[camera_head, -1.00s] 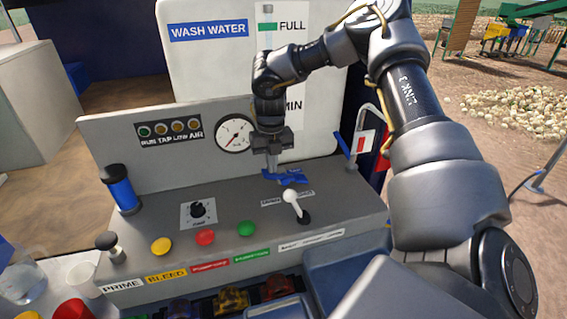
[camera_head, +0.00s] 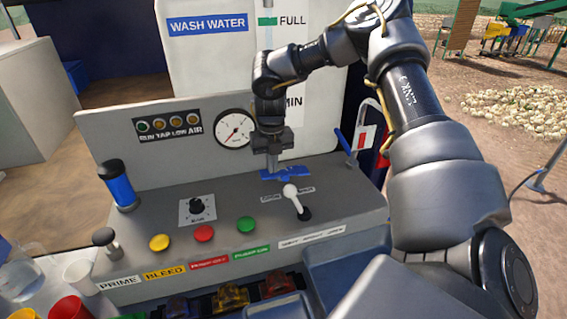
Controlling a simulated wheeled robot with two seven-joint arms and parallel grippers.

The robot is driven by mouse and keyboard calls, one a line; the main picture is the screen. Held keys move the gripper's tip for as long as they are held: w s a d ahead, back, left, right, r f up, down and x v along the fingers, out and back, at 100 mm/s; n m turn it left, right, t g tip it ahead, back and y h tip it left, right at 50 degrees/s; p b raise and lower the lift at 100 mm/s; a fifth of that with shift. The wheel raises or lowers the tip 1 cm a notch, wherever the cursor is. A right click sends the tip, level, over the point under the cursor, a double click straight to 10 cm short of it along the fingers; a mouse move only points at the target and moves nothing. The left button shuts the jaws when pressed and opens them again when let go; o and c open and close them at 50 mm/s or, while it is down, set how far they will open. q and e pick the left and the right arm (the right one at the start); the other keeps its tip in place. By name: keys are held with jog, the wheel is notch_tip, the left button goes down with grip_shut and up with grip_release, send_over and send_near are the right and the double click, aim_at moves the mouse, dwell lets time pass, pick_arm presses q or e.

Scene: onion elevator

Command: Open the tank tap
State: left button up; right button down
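The white wash water tank (camera_head: 215,70) stands behind the grey control panel. A blue tap handle (camera_head: 292,174) lies low over the panel top, in front of the tank. My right gripper (camera_head: 273,168) points straight down, with its fingertips at the handle's left part. They look in contact with it, but the fingers overlap in this view, so I cannot tell whether they are shut on it. My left gripper is out of view.
A white-knobbed lever (camera_head: 291,191) stands just in front of the handle. Yellow, red and green buttons (camera_head: 246,225) line the panel front. A pressure gauge (camera_head: 234,128) is left of my gripper. A second blue lever (camera_head: 344,143) stands right.

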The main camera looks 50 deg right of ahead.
jog(key=shift+f+b, duration=0.45)
jog(key=shift+f, duration=0.05)
jog(key=shift+r+p, duration=1.5)
jog(key=shift+r, duration=2.05)
jog(key=shift+a, duration=0.1)
